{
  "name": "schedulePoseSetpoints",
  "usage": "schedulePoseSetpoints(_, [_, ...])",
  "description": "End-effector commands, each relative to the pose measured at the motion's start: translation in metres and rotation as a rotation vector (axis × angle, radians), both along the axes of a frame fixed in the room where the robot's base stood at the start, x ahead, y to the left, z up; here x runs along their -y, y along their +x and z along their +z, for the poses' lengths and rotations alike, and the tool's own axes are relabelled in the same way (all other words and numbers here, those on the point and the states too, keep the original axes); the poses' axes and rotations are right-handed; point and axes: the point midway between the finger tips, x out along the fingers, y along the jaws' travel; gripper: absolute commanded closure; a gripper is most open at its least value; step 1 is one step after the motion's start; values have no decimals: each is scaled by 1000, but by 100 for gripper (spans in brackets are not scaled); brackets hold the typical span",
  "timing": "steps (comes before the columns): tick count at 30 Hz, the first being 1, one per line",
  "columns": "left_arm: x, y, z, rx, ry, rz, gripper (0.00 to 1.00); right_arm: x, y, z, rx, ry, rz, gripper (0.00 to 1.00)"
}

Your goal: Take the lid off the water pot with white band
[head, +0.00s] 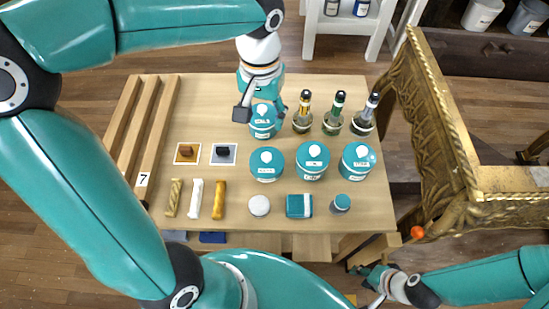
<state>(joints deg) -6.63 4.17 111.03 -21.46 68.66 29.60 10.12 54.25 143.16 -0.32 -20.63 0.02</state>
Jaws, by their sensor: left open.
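A teal pot with a white band and a pale knob on its lid (263,122) stands on the wooden table at the back middle. My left gripper (261,108) reaches down from above with its fingers apart, one on each side of this pot's lid. I cannot tell whether the fingers touch it. Three similar teal lidded pots stand in front: one on the left (267,164), one in the middle (312,161) and one on the right (358,161). Their labels are too small to read surely. My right gripper (372,279) is low at the right, off the table's front edge; its fingers are unclear.
Several bottles (332,122) stand close to the right of the pot. Small items, including a white round one (259,205) and a teal block (299,206), line the front of the table (222,108). A gilt console (455,120) stands at the right.

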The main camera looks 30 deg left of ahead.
Motion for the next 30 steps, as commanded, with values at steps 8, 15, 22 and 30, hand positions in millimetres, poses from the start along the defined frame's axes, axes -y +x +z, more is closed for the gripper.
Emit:
schedulePoseSetpoints(8, [1,1,-30,-2,0,-5,43,0,0,-16,0,0,0,60])
schedulePoseSetpoints(15, [4,2,-81,-5,1,-13,43,0,0,-26,0,0,0,60])
schedulePoseSetpoints(22, [5,3,-119,-3,0,-16,43,0,0,-32,0,0,0,60])
schedulePoseSetpoints(30, [4,3,-136,-2,0,-15,43,0,0,-35,0,0,0,60])
